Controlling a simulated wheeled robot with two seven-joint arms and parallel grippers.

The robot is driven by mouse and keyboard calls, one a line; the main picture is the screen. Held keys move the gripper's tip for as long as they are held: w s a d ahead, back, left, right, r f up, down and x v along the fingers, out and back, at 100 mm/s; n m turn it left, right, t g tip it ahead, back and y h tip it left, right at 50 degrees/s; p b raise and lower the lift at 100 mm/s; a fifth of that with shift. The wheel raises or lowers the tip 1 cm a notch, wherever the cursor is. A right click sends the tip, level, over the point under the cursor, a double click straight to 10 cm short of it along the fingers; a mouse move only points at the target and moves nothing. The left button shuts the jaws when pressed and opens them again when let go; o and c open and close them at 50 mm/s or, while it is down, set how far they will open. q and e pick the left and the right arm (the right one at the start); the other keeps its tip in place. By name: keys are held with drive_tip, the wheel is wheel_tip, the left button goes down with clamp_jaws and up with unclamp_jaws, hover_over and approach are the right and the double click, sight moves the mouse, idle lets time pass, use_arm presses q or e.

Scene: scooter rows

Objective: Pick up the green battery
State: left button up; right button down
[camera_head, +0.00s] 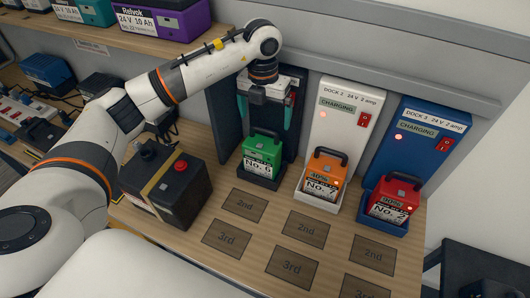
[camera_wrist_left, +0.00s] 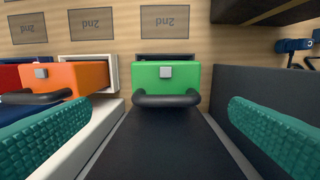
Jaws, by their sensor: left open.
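The green battery (camera_head: 261,151), labelled No. 6 with a dark handle on top, sits upright in the dark dock's tray (camera_head: 259,178). In the left wrist view the green battery (camera_wrist_left: 165,82) is ahead, centred between my fingers, with its dark handle (camera_wrist_left: 166,100) towards me. My left gripper (camera_head: 266,112) is open and empty, above the green battery and in front of the dark dock. Its teal fingers also show in the left wrist view (camera_wrist_left: 160,132), spread wide, apart from the handle. My right gripper is not in view.
An orange battery (camera_head: 325,174) sits in the white dock (camera_head: 344,108), a red battery (camera_head: 393,199) in the blue dock (camera_head: 417,142). Marked spots (camera_head: 305,228) on the wooden bench in front are empty.

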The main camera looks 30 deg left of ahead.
sight(262, 143)
use_arm(q)
drive_tip(key=f, duration=0.2)
drive_tip(key=f+p, duration=0.1)
drive_tip(key=f, duration=0.1)
drive_tip(key=f+p, duration=0.1)
drive_tip(key=f, duration=0.1)
drive_tip(key=shift+a, duration=0.35)
drive_tip(key=shift+s+f+p, duration=0.2)
drive_tip(key=shift+f+p, duration=0.25)
drive_tip(key=shift+f, duration=0.15)
wheel_tip(262, 143, down, 4)
drive_tip(key=shift+s+d+r+p, duration=0.15)
drive_tip(key=shift+r+p, duration=0.05)
drive_tip(key=shift+p, duration=0.55)
drive_tip(key=shift+f, duration=0.4)
drive_tip(key=shift+c, duration=0.3)
drive_tip(key=c, duration=1.5)
drive_tip(key=shift+w+r, duration=0.1)
drive_tip(key=shift+w, duration=0.1)
drive_tip(key=shift+c, duration=1)
